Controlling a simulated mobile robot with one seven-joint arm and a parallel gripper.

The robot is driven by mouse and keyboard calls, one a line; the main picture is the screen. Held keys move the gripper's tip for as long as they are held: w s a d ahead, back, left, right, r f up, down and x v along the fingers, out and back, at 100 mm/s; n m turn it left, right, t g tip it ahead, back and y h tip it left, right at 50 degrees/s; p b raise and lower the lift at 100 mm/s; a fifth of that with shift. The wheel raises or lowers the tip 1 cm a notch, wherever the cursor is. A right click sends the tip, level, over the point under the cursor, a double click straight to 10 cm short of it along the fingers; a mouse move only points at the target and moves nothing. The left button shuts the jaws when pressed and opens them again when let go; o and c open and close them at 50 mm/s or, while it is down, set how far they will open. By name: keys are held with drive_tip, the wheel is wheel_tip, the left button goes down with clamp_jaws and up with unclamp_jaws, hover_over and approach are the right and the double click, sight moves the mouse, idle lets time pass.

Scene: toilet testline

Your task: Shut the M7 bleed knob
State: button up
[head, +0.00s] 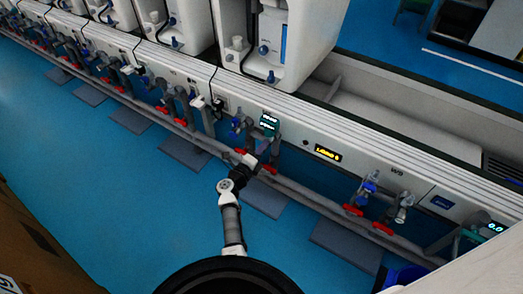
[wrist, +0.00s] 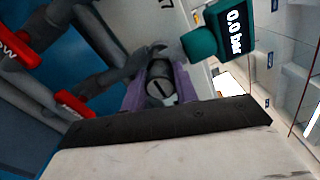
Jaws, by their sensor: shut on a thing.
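A grey round knob (wrist: 159,86) with a dark slot across its face sits between the purple fingers of my gripper (wrist: 160,93) in the wrist view. The fingers are shut on its sides. In the head view my gripper (head: 262,150) reaches the pipework under the long bench, just below a small display gauge (head: 268,124), and hides the knob. I cannot read an M7 label. The teal gauge (wrist: 203,43) next to the knob reads 0.0 bar in the wrist view.
Red-handled levers (wrist: 18,45) on grey pipes lie left of the knob. The bench front (head: 365,168) carries a yellow display (head: 328,153). Further valves (head: 368,188) stand to the right. White toilet units (head: 290,40) stand above. The blue floor (head: 110,180) before the bench is mostly clear.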

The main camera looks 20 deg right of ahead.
idle(0.4)
drive_tip(key=o, duration=1)
drive_tip(key=shift+s+a, duration=0.1)
drive_tip(key=shift+a, duration=0.05)
